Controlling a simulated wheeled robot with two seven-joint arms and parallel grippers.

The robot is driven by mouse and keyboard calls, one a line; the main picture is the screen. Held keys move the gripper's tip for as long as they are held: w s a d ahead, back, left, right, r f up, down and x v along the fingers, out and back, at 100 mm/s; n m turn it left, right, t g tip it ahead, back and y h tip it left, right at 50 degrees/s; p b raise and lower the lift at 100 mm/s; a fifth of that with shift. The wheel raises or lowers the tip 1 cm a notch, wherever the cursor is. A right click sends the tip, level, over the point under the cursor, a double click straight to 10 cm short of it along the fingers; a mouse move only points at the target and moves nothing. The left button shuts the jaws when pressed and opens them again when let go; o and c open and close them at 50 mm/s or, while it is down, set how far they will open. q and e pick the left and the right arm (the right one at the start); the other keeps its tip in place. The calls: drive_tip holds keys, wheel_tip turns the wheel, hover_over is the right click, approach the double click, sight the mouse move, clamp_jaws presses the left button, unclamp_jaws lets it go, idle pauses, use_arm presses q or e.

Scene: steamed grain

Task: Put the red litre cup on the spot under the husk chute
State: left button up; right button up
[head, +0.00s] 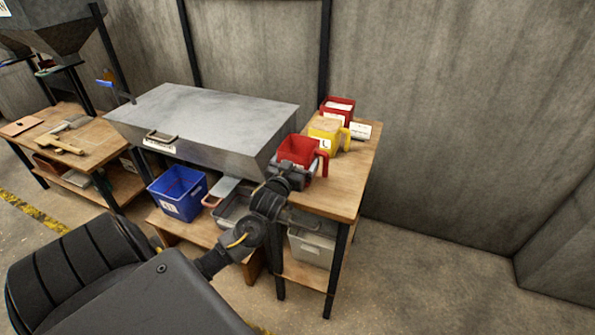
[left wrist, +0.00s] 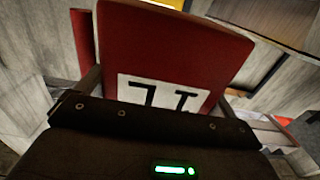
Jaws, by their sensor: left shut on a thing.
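A red litre cup (head: 297,149) is in my left gripper (head: 292,174), at the front left of the right-hand wooden table. In the left wrist view the red cup (left wrist: 165,45) fills the middle, its white "1 L" label upside down, with a finger on each side. The cup looks roughly upright; I cannot tell whether its base touches the table. A grey metal chute-like tongue (head: 226,186) shows below the steel box, but I cannot tell whether it is the husk chute. No marked spot is clear. My right gripper is out of view.
A yellow cup (head: 326,134) and another red cup (head: 339,107) stand behind on the table (head: 345,187). The large steel box (head: 205,118) is to the left. A blue bin (head: 178,193) stands on the low bench. A hopper (head: 58,30) is at far left.

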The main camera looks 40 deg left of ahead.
sight(297, 156)
use_arm(q)
drive_tip(key=s+r, duration=0.1)
drive_tip(key=s+d+r, duration=0.1)
drive_tip(key=r, duration=0.1)
drive_tip(key=s+d+r, duration=0.1)
drive_tip(key=shift+d+r, duration=0.15)
drive_tip(key=shift+d, duration=0.1)
drive_tip(key=s+d+r, duration=0.4)
drive_tip(key=s+d, duration=0.2)
drive_tip(key=s, duration=0.1)
drive_tip(key=shift+s+r+b, duration=0.25)
drive_tip(key=shift+r+b, duration=0.05)
drive_tip(key=d+f+m+h, duration=0.1)
drive_tip(key=d+m+h, duration=0.1)
drive_tip(key=d, duration=0.6)
drive_tip(key=d+f+m+t+h, duration=0.1)
drive_tip(key=d+f+h, duration=0.1)
drive_tip(key=d, duration=0.6)
drive_tip(key=shift+w+d+f+m+h, duration=0.25)
drive_tip(key=shift+m+h, duration=0.15)
drive_tip(key=shift+h, duration=0.5)
drive_tip(key=shift+a, duration=0.1)
